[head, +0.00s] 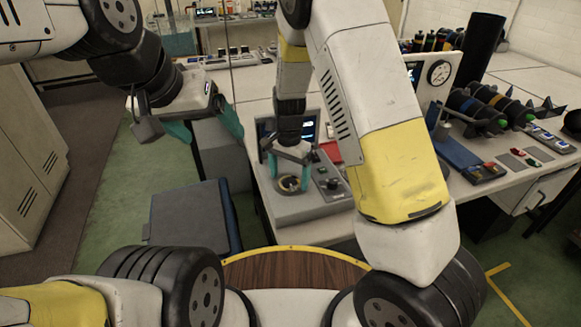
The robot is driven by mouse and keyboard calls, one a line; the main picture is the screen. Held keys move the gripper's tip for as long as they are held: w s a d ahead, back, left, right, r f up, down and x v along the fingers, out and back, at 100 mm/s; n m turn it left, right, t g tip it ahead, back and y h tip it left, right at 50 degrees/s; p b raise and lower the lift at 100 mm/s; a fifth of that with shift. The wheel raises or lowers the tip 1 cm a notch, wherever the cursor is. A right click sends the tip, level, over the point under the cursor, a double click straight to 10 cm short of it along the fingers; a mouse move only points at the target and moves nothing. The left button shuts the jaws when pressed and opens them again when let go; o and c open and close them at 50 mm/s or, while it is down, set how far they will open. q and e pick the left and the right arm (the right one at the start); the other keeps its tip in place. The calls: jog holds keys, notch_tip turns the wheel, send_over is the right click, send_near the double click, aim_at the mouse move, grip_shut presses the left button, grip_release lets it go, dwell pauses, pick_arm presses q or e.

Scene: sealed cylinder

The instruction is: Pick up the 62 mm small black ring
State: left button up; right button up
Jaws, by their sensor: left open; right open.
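A small dark ring (289,184) with a brass-coloured part around or beside it lies on the top of a grey bench unit. It is small in the picture, and its size cannot be read. My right gripper (289,179) points down over it, open, with one teal finger to each side of the ring. Whether the fingers touch it, I cannot tell. My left gripper (207,132) is open and empty, held in the air to the left of the bench, with its teal fingers wide apart.
The grey unit (305,207) has a knob panel (331,184) to the right of the ring and a screen behind. A red item (331,152) lies behind. A grey stool-like block (190,217) is at left.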

jog(key=shift+f, duration=0.1)
jog(key=shift+c, duration=0.2)
jog(key=c, duration=1.5)
